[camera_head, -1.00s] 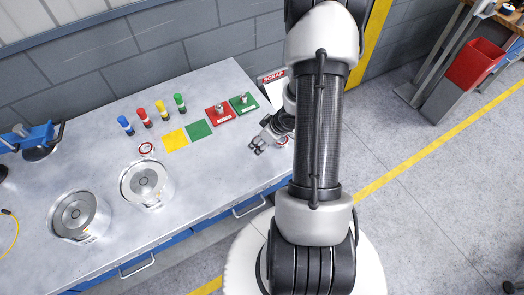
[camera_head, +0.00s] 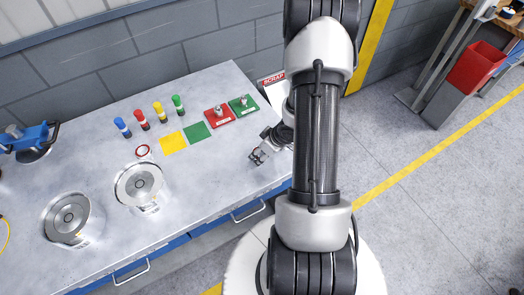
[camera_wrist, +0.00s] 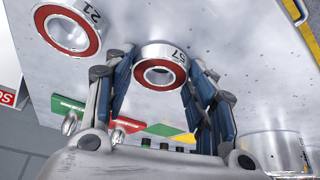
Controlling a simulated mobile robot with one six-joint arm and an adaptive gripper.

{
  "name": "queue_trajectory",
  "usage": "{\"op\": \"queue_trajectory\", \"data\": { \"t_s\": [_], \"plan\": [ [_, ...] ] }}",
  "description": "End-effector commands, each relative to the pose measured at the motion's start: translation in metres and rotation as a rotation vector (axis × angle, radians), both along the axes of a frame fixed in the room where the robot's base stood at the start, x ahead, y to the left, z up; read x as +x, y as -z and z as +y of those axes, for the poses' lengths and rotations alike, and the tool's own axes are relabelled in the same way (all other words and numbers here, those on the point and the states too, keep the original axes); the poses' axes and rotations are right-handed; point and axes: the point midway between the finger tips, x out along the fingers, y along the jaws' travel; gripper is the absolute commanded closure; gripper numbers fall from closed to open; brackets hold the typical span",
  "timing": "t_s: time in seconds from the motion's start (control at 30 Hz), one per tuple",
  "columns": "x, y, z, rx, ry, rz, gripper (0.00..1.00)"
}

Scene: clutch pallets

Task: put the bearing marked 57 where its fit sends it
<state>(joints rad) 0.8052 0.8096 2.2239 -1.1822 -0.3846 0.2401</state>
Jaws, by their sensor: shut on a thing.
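The bearing marked 57 (camera_wrist: 160,76) is a steel ring with a red face. In the wrist view it sits between the blue-padded fingers of my gripper (camera_wrist: 160,84), which is shut on it. I cannot tell whether it touches the table. In the head view my gripper (camera_head: 260,157) is over the right part of the bench, and the bearing is too small to make out. A red plate (camera_head: 220,116) and a green plate (camera_head: 243,106), each with an upright metal post, lie behind my gripper. Flat yellow (camera_head: 173,142) and green (camera_head: 197,132) squares lie left of them.
Another bearing marked 21 (camera_wrist: 67,32) lies close beside the held one. A red-rimmed ring (camera_head: 143,151) lies near several coloured markers (camera_head: 140,120). Two metal cylinders (camera_head: 140,184) (camera_head: 70,218) stand at left.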

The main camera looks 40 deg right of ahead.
Motion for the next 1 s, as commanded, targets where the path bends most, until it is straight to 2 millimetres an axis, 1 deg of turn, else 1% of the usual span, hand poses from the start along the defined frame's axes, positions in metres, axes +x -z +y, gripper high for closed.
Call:
{"op": "queue_trajectory", "data": {
  "t_s": [0.07,0.1,0.37,0.67,0.77,0.87,1.0],
  "plan": [
    [0.000,0.000,0.000,0.000,0.000,0.000,0.86],
    [0.000,0.000,0.000,0.000,0.000,0.001,0.47],
    [0.000,0.000,0.000,0.000,0.000,0.001,0.30],
    [0.000,0.000,0.000,0.000,0.000,0.000,0.29],
    [0.000,-0.005,0.000,0.000,-0.001,0.000,0.29],
    [0.000,-0.019,-0.001,-0.002,0.001,-0.001,0.29],
    [-0.013,-0.047,-0.003,-0.002,0.003,-0.001,0.29]
  ]
}}
